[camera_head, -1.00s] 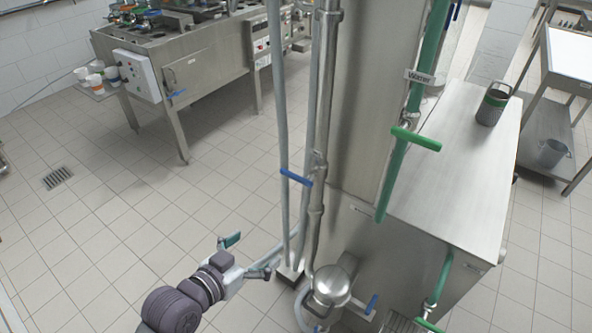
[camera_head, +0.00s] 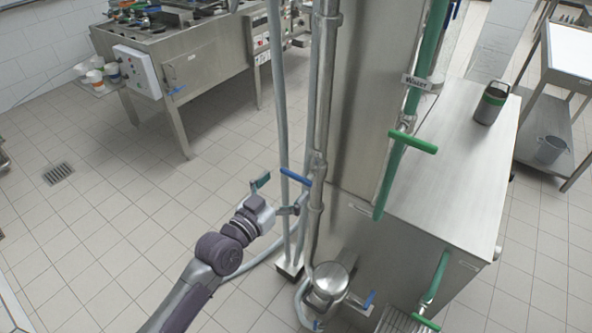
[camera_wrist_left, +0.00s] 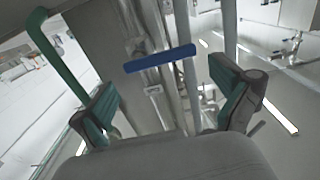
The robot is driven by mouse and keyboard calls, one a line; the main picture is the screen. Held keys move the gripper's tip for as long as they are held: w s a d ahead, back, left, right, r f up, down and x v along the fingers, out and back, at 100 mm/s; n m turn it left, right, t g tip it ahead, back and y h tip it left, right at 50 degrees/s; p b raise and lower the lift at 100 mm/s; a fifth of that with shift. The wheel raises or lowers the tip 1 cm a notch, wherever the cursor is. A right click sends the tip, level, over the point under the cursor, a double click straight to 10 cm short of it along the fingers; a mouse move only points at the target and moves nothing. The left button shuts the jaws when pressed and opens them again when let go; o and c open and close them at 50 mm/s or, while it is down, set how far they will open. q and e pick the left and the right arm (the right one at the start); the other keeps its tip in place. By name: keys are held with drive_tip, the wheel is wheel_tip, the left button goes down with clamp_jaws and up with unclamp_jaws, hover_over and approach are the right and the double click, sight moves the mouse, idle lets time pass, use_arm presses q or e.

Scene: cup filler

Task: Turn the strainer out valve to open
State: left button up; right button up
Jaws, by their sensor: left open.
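A blue valve handle (camera_head: 296,177) sits on the vertical pipes beside the steel column. In the left wrist view the blue handle (camera_wrist_left: 160,58) lies across the picture, ahead of and between my fingers. No label naming it as the strainer out valve can be read. My left gripper (camera_head: 282,190) is open, just below and left of this handle in the head view. In the left wrist view its two green-padded fingers (camera_wrist_left: 168,105) are wide apart with nothing between the pads. Whether a finger touches the handle cannot be told. My right gripper is not in view.
Green handles (camera_head: 413,141) and green pipes are on the right. The tiled floor at left is free.

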sight(294, 177)
use_arm(q)
drive_tip(key=shift+x, duration=2.35)
drive_tip(key=c, duration=1.3)
